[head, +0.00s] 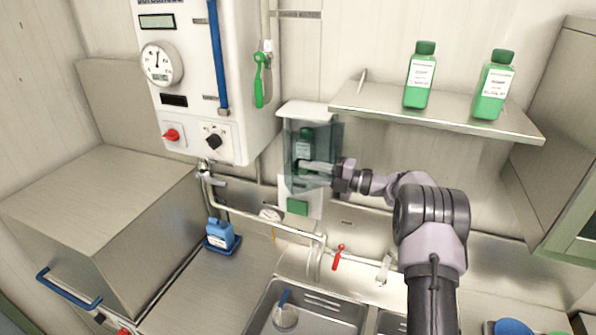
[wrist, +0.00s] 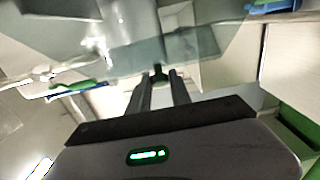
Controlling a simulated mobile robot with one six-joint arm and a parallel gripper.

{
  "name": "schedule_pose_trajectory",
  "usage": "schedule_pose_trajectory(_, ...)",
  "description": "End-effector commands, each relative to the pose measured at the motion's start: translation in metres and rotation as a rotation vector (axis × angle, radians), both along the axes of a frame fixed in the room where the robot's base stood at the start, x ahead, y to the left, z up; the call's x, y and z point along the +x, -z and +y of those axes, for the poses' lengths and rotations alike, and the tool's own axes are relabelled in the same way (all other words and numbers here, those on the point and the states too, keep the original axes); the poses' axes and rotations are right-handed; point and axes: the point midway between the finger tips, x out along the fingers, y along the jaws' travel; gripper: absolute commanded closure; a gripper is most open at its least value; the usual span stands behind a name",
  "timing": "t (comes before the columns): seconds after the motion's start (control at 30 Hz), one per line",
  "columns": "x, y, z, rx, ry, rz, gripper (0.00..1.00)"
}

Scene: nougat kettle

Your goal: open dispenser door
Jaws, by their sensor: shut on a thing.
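The dispenser (head: 306,110) is a white wall unit with a clear, grey-tinted door (head: 333,135) at its front. A green bottle (head: 304,143) with a white label stands behind the clear panel. My gripper (head: 303,166) reaches in from the right to the front of the door. In the wrist view my gripper (wrist: 160,78) has its fingers close together on a small dark green piece, seemingly the door's handle (wrist: 159,71). The tinted pane (wrist: 190,46) spreads above the fingertips there. How far the door stands open I cannot tell.
A shelf (head: 440,117) with two green bottles (head: 421,75) is to the upper right. A white control cabinet (head: 190,60) hangs to the left. Pipes, a red-handled valve (head: 338,257) and a sink (head: 320,305) lie below. A blue container (head: 220,234) stands on the counter.

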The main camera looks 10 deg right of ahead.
Motion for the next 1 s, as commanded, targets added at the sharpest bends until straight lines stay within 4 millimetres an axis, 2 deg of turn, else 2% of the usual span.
schedule_pose_trajectory(0.1,-0.006,0.003,-0.010,-0.001,-0.062,-0.002,1.00)
schedule_pose_trajectory(0.4,-0.016,0.002,-0.023,-0.002,-0.161,-0.001,1.00)
schedule_pose_trajectory(0.93,-0.018,0.000,-0.025,-0.002,-0.183,-0.001,1.00)
schedule_pose_trajectory(0.97,-0.018,0.000,-0.025,-0.002,-0.183,-0.001,0.71)
schedule_pose_trajectory(1.0,-0.018,0.000,-0.025,-0.002,-0.183,-0.001,0.63)
